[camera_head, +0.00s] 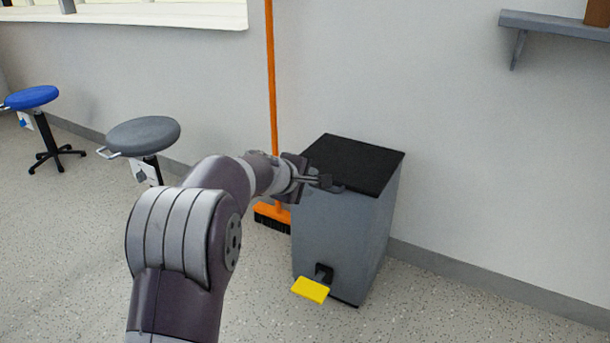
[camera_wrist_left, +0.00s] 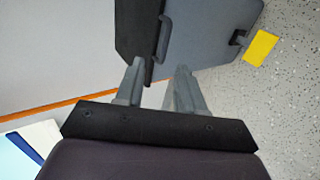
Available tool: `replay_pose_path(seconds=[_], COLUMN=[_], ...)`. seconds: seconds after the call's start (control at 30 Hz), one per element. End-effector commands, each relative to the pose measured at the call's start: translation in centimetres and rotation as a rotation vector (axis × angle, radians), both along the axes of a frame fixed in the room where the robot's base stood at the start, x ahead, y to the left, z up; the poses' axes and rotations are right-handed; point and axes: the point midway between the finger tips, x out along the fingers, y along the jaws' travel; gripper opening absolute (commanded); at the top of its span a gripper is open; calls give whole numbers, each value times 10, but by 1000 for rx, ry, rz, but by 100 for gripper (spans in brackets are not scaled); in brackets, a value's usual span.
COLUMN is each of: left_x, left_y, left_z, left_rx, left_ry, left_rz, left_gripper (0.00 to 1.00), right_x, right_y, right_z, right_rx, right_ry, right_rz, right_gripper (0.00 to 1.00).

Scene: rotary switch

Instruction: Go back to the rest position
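My left gripper (camera_head: 312,181) is at the front upper edge of a grey bin with a black lid (camera_head: 360,162). In the left wrist view its two fingers (camera_wrist_left: 159,70) are apart, with nothing held between them. A dark handle (camera_wrist_left: 162,38) on the bin's edge lies just beyond the fingertips there. I cannot tell whether a finger touches it. My right gripper is in neither view. No rotary switch shows.
The bin has a yellow pedal (camera_head: 310,290) low at its front. An orange broom (camera_head: 271,80) leans on the wall behind my arm. A grey stool (camera_head: 143,135) and a blue stool (camera_head: 32,97) stand left. A shelf (camera_head: 555,24) is at upper right. Floor at lower left is clear.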

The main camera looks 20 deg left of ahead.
Motion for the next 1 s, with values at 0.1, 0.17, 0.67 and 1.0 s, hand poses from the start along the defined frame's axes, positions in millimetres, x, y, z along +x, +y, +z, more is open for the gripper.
replay_pose_path(seconds=[0.1,0.17,0.67,1.0], left_x=[-9,-10,-14,-192], left_y=[1,1,0,-70], left_z=[7,7,-2,-55], left_rx=[-1,-1,54,608], left_ry=[0,0,24,529], left_rz=[1,1,-40,-808], left_gripper=[38,38,38,38], right_x=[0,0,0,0], right_y=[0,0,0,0], right_z=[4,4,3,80], right_rx=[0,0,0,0], right_ry=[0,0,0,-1], right_rz=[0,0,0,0], right_gripper=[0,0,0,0])
